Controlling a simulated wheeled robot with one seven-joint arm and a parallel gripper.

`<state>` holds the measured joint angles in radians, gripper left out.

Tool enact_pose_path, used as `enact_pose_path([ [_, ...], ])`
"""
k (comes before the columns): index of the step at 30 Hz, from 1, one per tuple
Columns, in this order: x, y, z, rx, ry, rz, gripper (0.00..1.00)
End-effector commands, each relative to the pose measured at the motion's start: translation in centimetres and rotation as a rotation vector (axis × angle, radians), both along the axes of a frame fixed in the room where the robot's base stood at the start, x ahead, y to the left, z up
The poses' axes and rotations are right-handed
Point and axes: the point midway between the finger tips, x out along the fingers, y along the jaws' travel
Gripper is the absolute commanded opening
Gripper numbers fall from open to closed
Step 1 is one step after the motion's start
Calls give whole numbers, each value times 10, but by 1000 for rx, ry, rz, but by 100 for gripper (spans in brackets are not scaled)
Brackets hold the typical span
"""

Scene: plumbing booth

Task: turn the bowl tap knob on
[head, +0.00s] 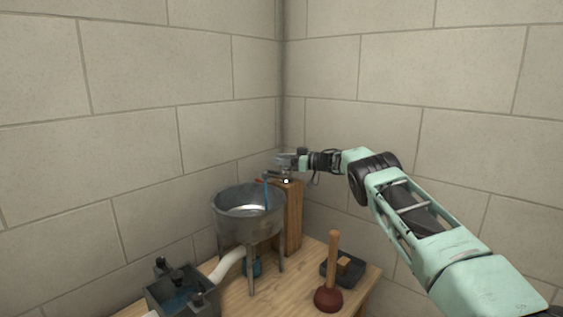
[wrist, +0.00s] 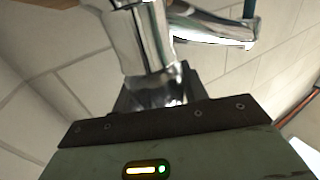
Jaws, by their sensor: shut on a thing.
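The chrome bowl tap (wrist: 143,42) fills the upper middle of the wrist view, with its spout (wrist: 215,35) reaching right. My gripper (wrist: 155,92) is shut on the tap knob (wrist: 168,97), a shiny metal part between the dark jaws, mostly hidden by them. In the head view my gripper (head: 286,163) is at the tap, on top of the wooden post, and the tap is small there. A thin blue strand (head: 266,192), like water, runs from the spout end down to the metal bowl (head: 232,222). It also shows at the spout tip in the wrist view (wrist: 249,9).
The bowl stands on legs on a wooden table (head: 306,272), beside the wooden post (head: 292,222). A plunger (head: 333,260), a dark box (head: 343,268) and a grey container (head: 182,292) stand around it. Block walls meet close behind the tap.

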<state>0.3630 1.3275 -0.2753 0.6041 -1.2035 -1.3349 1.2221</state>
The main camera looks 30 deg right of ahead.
Motion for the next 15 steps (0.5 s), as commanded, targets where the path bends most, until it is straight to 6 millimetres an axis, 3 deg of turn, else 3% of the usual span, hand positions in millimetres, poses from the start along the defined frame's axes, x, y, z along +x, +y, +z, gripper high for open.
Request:
enact_pose_path([
  [10,0,0,0,2,-1,2,20],
  [11,0,0,0,2,-1,2,49],
  [12,0,0,0,2,-1,2,60],
  [13,0,0,0,2,-1,2,65],
  [15,0,0,0,1,0,2,65],
])
